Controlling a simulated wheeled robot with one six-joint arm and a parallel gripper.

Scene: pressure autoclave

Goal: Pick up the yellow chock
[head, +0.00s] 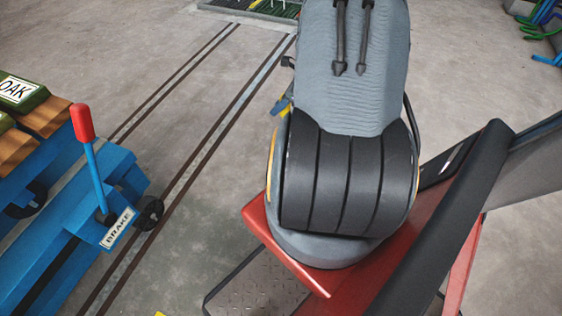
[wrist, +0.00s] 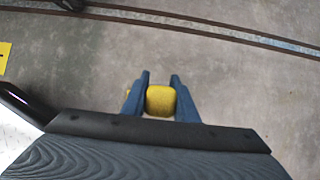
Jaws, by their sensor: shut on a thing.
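The yellow chock (wrist: 160,101) shows in the wrist view between the two blue fingers of my gripper (wrist: 160,86). The fingers are shut on it, one on each side. Bare floor shows beyond it; its height above the floor is hard to tell.
A blue cart (head: 75,215) with a red-topped brake lever (head: 85,125) stands at the left in the head view. Dark rails (head: 205,120) run across the floor beside it. A grating (head: 255,8) lies at the top. Grey floor between is clear.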

